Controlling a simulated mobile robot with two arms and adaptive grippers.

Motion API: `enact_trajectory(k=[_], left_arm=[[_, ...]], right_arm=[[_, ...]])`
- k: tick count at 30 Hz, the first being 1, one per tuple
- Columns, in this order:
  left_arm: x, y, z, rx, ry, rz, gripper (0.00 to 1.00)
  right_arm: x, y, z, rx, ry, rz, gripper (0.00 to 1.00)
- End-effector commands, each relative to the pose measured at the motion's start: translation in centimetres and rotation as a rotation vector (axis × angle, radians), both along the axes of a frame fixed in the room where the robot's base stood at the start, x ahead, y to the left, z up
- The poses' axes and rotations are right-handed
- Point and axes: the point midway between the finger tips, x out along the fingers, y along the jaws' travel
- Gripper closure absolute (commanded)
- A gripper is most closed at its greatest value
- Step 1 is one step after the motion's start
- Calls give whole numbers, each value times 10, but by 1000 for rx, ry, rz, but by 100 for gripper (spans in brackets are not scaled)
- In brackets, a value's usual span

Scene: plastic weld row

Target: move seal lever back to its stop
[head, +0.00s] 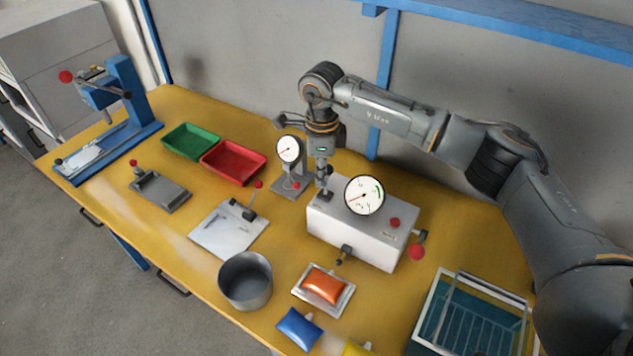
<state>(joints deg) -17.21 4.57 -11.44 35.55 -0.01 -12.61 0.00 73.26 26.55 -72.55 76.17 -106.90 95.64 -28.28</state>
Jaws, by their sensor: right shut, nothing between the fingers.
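Several small levers with red knobs show, and I cannot tell by a label which one is the seal lever. One with a red knob (417,252) is on the right end of the white box (345,238) with a round gauge (364,195). Another, a black lever (249,208) with a red ball, stands tilted on a pale plate (215,236). My right gripper (324,192) points down, shut and empty, at the box's back left corner, by a dark fitting on its top. Whether it touches is unclear. My left gripper is out of view.
A small dial stand (289,150) is close left of my right gripper. A blue press (125,90), green tray (190,141), red tray (233,161) and grey fixture (160,192) are at left. A grey pot (246,281), orange pouch (324,284) and glass-sided bin (470,315) are in front.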

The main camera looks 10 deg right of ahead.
Motion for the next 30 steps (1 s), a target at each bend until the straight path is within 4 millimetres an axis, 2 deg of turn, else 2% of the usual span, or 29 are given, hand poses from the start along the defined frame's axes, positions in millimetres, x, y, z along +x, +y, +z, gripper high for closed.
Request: enact_trajectory(k=[6,14,30], left_arm=[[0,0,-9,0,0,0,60],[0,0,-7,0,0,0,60],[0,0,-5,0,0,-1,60]], right_arm=[[6,-6,-3,-1,-2,0,100],[6,-6,-2,0,0,0,100],[-4,4,2,0,0,0,100]])
